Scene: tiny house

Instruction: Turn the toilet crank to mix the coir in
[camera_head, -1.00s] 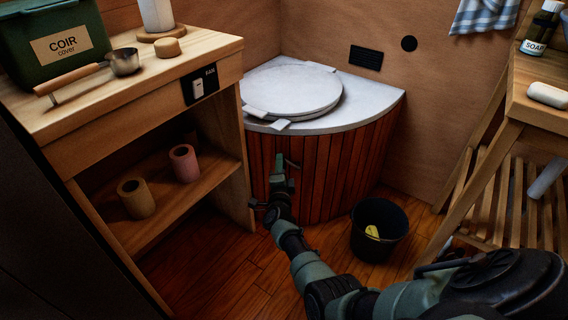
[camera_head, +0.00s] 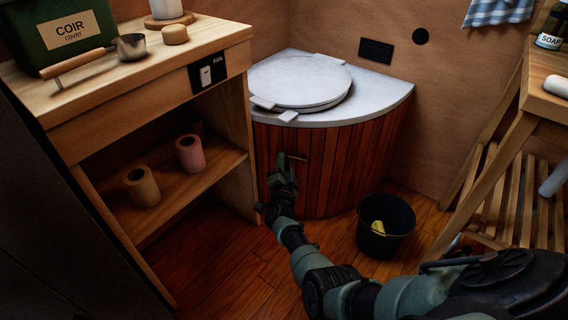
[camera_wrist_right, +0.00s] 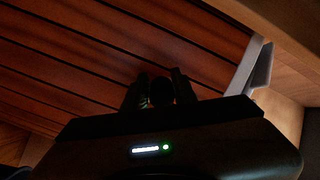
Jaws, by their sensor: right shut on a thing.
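The toilet is a corner unit with a round white lid (camera_head: 300,82) on a pale top and a red-brown slatted wooden front (camera_head: 343,160). The crank (camera_head: 298,158) shows as a small bar on the left part of that front. My right gripper (camera_head: 284,160) is at the crank, shut on it. The fingers hide most of the crank. In the right wrist view, my gripper fingers (camera_wrist_right: 160,88) close around a dark round part in front of the slats. My left gripper is not in view.
A wooden shelf unit (camera_head: 72,130) stands close on the left, with the coir box (camera_head: 75,32) and a scoop (camera_head: 130,46) on top. A black bucket (camera_head: 386,225) stands on the floor right of my arm. A wooden rack (camera_head: 510,125) is at right.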

